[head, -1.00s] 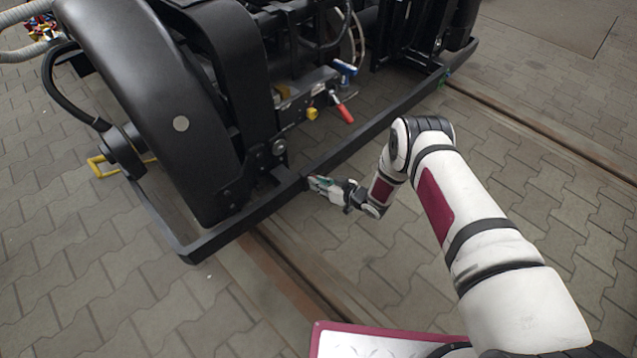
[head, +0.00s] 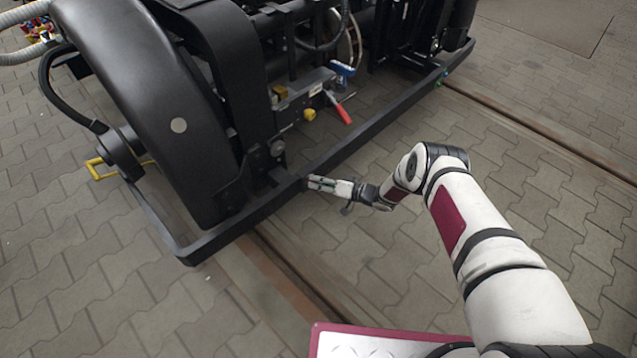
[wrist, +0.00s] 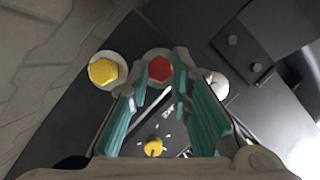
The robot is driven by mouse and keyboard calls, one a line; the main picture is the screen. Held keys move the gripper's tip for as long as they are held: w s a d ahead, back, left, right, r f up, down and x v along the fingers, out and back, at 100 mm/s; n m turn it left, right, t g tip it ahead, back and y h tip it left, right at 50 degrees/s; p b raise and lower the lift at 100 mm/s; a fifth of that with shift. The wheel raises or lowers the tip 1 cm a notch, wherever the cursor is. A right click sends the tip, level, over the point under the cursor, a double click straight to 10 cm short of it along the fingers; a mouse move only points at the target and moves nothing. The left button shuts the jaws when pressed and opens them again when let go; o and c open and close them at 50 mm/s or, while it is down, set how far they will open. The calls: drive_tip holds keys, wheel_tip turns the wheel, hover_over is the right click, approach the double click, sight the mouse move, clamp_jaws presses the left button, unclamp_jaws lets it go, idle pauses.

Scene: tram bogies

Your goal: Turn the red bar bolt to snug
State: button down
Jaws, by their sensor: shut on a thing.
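The red bar bolt (wrist: 159,68) shows its hex head in the wrist view, between the two green-padded fingertips of my gripper (wrist: 161,77). My gripper is shut on it, one finger on each side. In the head view my gripper (head: 312,183) meets the outer face of the long black bar (head: 365,135) along the bogie's near side. The red bolt is hidden there behind the fingers. In the wrist view a yellow hex bolt (wrist: 102,71) on a pale washer sits left of the red one. A pale round bolt (wrist: 217,85) sits to the right, partly behind a finger.
The black bogie cover (head: 150,110) stands behind the bar. A red lever (head: 342,110), a yellow knob (head: 310,114) and a blue handle (head: 342,68) are above it. A yellow piece (wrist: 153,146) shows between the fingers. The paving (head: 370,255) beside my arm is clear.

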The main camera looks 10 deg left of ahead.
drive_tip(key=shift+f, duration=0.1)
idle(0.3)
drive_tip(key=c, duration=1.5)
unclamp_jaws()
drive_tip(key=shift+o, duration=0.2)
drive_tip(key=shift+d, duration=0.1)
drive_tip(key=v, duration=1.2)
drive_tip(key=shift+w, duration=0.1)
